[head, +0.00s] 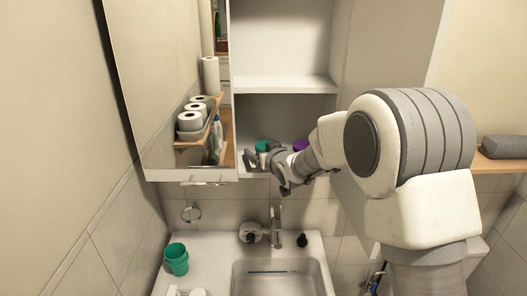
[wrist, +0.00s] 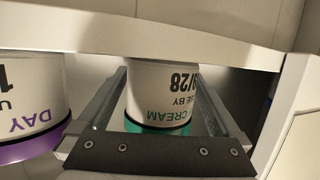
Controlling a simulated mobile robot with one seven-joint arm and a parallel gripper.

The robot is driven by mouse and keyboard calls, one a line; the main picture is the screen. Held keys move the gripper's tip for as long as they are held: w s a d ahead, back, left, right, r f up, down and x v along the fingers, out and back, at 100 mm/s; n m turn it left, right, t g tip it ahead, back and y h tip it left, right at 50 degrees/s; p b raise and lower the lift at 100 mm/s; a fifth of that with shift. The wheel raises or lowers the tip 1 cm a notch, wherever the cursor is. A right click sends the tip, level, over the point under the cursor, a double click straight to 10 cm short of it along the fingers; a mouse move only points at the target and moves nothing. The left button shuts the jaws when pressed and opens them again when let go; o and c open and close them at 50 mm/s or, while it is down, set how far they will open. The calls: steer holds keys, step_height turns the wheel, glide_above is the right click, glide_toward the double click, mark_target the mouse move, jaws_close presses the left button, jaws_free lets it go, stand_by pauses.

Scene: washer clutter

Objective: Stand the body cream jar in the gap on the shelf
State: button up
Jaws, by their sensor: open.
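A white jar with a green lid (wrist: 160,90) shows upside down in the wrist view, its label reading "CREAM" and "USE BY". It stands on the cabinet's lower shelf (head: 248,168); its green lid also shows in the head view (head: 263,145). My gripper (head: 272,160) is open at the shelf front, its two fingers (wrist: 165,80) on either side of this jar. I cannot tell whether they touch it. A white jar with a purple lid (wrist: 30,110), labelled "DAY", stands beside it; its lid shows in the head view (head: 300,144).
A mirrored door (head: 165,80) hangs open left of the shelf. An upper shelf board (head: 285,84) lies above the jars. Below are a sink (head: 280,280), a tap (head: 275,228) and a green cup (head: 176,259). The cabinet's side wall (wrist: 290,110) is close on the wrist view's right.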

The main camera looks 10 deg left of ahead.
steer(key=shift+r, duration=0.1)
steer(key=shift+r+p, duration=0.15)
steer(key=shift+p, duration=0.15)
steer(key=b+v, duration=0.2)
steer(key=v, duration=1)
steer(key=shift+b, duration=0.3)
